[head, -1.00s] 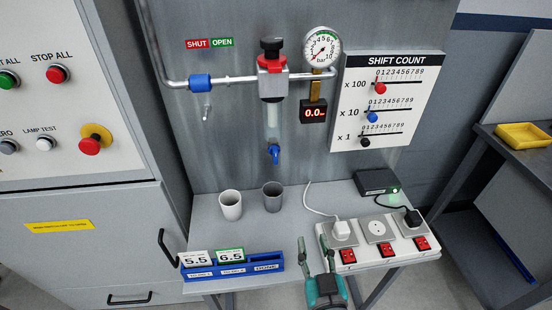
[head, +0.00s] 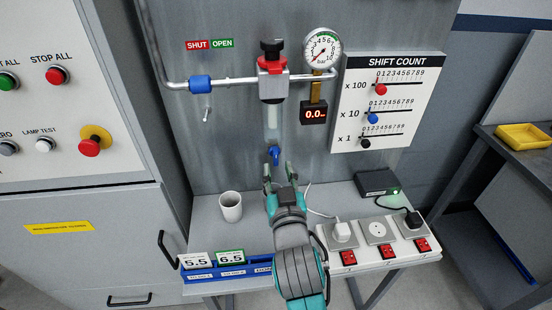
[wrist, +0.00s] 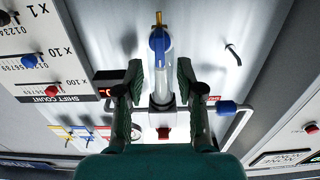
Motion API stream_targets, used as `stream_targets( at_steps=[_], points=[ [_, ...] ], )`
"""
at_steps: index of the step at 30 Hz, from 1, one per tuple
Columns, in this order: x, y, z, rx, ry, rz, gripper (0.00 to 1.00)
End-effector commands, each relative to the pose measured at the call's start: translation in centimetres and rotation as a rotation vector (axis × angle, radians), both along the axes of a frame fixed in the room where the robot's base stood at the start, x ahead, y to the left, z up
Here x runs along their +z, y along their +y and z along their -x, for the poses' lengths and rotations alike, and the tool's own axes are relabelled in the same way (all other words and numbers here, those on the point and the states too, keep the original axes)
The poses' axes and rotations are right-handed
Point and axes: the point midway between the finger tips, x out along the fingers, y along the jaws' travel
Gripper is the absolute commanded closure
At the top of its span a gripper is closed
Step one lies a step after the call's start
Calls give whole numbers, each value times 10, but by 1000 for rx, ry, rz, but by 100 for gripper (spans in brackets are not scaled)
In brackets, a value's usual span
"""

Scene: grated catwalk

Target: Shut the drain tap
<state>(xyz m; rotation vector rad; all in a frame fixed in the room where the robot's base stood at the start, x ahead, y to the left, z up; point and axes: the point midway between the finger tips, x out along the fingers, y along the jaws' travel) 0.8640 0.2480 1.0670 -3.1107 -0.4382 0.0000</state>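The drain tap (head: 275,155) is a small blue lever at the bottom of the clear bowl (head: 272,124) under the filter unit. In the wrist view, which looks upside down, the blue tap (wrist: 160,40) has a brass tip above it. My gripper (head: 279,175) is open and empty just below the tap and in front of it. In the wrist view, the fingers of my gripper (wrist: 161,72) stand apart on either side of the bowl. They appear not to touch the tap. The lever's exact angle is hard to tell.
A white cup (head: 231,206) stands on the bench left of my gripper. The blue card rack (head: 200,273) and the socket strip (head: 375,258) lie at the front. A gauge (head: 322,47) and shift count board (head: 390,100) are to the right. A SHUT/OPEN sign (head: 209,43) is upper left.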

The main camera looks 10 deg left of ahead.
Motion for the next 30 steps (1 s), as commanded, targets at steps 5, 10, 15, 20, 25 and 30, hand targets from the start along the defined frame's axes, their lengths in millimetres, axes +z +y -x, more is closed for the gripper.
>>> stream_targets(
  at_steps=[5,10,15,20,25,30],
  points=[
    [0,8,-27,-1,-1,0,62],
    [0,12,-42,-1,0,0,62],
    [0,13,-47,0,0,0,62],
    [0,13,-47,0,0,0,62],
    [0,13,-46,0,0,0,92],
    [0,13,-46,0,0,0,100]
  ],
)
